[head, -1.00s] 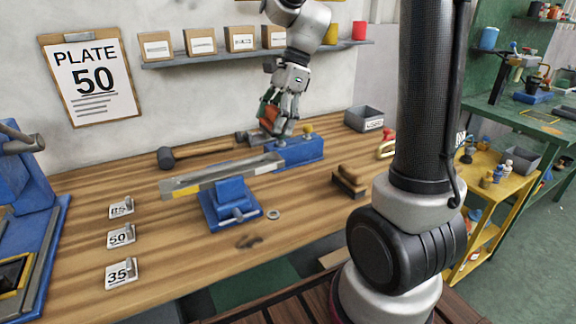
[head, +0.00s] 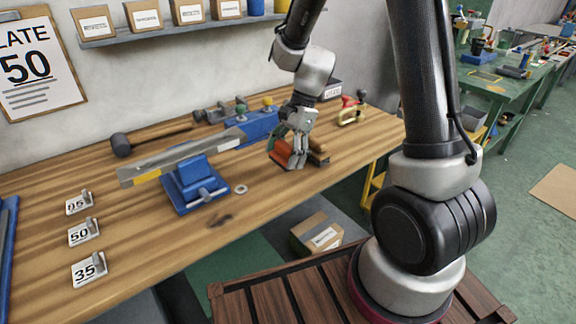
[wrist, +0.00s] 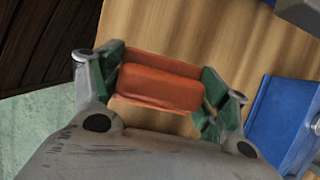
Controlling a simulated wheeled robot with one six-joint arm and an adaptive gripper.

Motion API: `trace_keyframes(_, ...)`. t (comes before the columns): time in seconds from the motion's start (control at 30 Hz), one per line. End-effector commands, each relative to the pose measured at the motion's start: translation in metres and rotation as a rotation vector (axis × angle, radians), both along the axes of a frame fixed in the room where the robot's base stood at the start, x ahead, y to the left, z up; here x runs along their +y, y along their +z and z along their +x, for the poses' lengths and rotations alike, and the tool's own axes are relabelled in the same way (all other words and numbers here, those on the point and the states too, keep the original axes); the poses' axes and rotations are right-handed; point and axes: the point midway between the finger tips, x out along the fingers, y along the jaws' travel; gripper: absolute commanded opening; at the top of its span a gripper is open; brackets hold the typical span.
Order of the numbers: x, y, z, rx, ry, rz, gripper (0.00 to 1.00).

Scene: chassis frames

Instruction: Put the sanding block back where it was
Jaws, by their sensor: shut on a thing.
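The sanding block, an orange-red block, is between the fingers of my gripper (head: 290,158) in the head view. The sanding block (wrist: 160,86) fills the space between the two green-padded fingers in the wrist view, with wooden bench top beyond it. My gripper is shut on it at the right part of the workbench (head: 345,142), low near the surface. I cannot tell whether the block touches the bench. A brush with a wooden handle (head: 318,152) is just right of and partly behind my gripper.
A blue vise (head: 190,185) holds a long metal bar (head: 185,160) left of my gripper. A second blue fixture (head: 255,125) stands behind. The front bench top near the ring (head: 240,189) is mostly clear.

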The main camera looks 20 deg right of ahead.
Motion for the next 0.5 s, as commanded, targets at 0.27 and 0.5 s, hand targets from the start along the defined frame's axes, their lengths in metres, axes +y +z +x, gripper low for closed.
trace_keyframes(0.27,0.0,-0.035,-0.001,0.003,-0.001,-0.001,0.49)
trace_keyframes(0.5,0.0,-0.038,0.0,0.0,-0.001,-0.001,0.49)
